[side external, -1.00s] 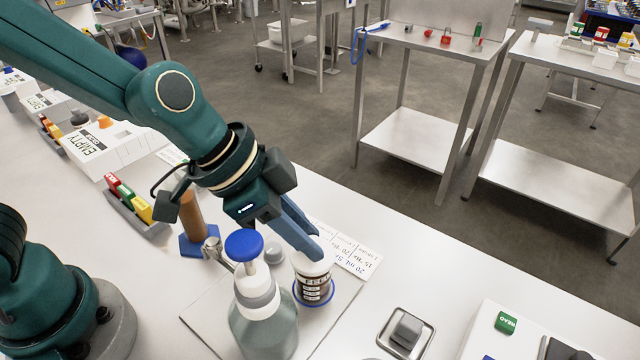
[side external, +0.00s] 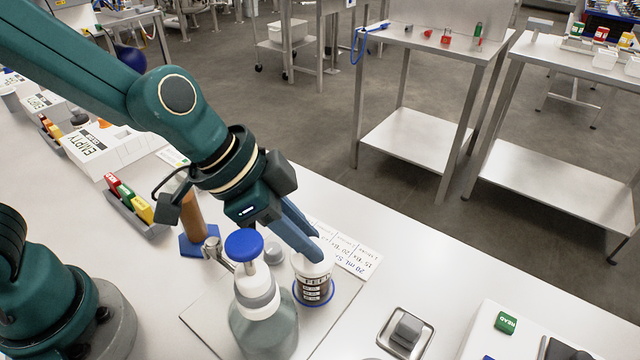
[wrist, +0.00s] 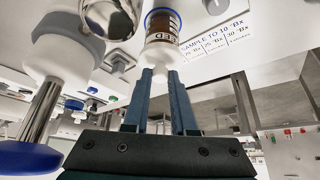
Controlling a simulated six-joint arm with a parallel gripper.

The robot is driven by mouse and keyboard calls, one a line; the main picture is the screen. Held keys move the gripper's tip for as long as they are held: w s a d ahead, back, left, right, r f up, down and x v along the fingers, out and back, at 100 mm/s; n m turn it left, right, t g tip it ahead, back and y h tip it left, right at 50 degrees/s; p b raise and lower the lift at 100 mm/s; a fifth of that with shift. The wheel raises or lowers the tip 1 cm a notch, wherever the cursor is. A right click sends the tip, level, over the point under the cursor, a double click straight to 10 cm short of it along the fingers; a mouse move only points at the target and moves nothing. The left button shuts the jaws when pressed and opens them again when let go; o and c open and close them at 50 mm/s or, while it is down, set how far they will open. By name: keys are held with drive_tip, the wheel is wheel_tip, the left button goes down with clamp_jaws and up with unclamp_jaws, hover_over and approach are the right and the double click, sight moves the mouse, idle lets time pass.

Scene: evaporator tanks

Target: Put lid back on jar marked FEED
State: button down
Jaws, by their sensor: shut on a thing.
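The jar marked FEED (side external: 314,289) stands upright on a pale board, with dark contents, a printed label and a blue ring around its base. It also shows inverted at the top of the wrist view (wrist: 162,27). A white lid (side external: 311,268) is at the jar's mouth; I cannot tell whether it is fully seated. My gripper (side external: 315,255) comes down from the upper left, its blue fingers shut on the lid. In the wrist view the fingertips (wrist: 160,72) meet the lid's narrow end (wrist: 159,60). The fingers hide part of the lid's top.
A pump bottle (side external: 265,321) with a blue top stands close left of the jar. A small grey-white piece (side external: 273,252) is behind it. A brown cylinder on a blue base (side external: 193,217) is farther left. A written card (side external: 350,254) lies behind the jar.

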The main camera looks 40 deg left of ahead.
drive_tip(key=shift+c, duration=0.8)
unclamp_jaws()
drive_tip(key=shift+r, duration=0.1)
drive_tip(key=shift+d+r, duration=0.15)
drive_tip(key=shift+r, duration=3.3)
